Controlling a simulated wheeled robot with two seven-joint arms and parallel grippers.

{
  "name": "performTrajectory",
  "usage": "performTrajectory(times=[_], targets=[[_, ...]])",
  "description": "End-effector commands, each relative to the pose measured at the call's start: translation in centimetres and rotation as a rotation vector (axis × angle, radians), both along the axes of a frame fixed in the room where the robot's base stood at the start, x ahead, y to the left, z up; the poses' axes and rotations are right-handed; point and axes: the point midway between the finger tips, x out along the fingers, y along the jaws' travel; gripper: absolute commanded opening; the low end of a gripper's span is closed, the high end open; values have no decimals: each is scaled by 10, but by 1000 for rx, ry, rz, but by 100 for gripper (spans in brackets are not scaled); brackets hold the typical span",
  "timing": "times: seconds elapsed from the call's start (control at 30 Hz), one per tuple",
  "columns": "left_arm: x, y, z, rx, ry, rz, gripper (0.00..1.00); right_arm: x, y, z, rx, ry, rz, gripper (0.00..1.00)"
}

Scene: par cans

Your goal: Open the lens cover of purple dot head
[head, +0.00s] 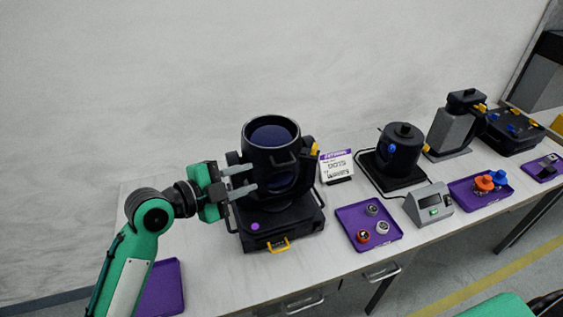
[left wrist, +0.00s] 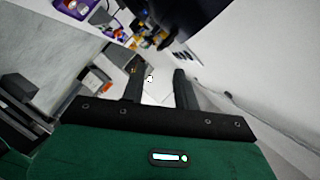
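The purple dot head (head: 272,165) is a black moving light on a black base, on the bench. A purple dot (head: 255,226) marks the base front. Its round lens faces up and shows dark blue inside the rim; a handle sits at the rim's front. My left gripper (head: 252,180) is at the head's left side, fingers apart and pointing toward it. In the left wrist view the two fingers (left wrist: 160,82) are apart with nothing between them, and the dark head shows at the top. Whether the fingers touch the head I cannot tell. My right gripper is not in view.
A purple tray (head: 349,220) holds several small parts right of the head. A white card (head: 337,166), a black can on a pad (head: 400,150) and a grey device (head: 428,205) stand further right. Another purple tray (head: 163,288) lies at lower left. A wall runs behind.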

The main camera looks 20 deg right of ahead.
Motion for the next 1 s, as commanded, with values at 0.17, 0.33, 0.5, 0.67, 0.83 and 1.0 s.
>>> performTrajectory(times=[0.17,0.33,0.5,0.67,0.83,1.0], targets=[[12,-31,-4,-4,5,1,31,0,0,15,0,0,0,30],[24,-59,-11,-2,5,1,31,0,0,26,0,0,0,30],[33,-82,-17,-2,5,1,31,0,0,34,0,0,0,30],[39,-93,-22,-1,4,2,31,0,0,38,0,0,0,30],[40,-98,-24,0,1,3,31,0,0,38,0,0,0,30],[40,-97,-24,0,1,3,31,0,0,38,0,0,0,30]])
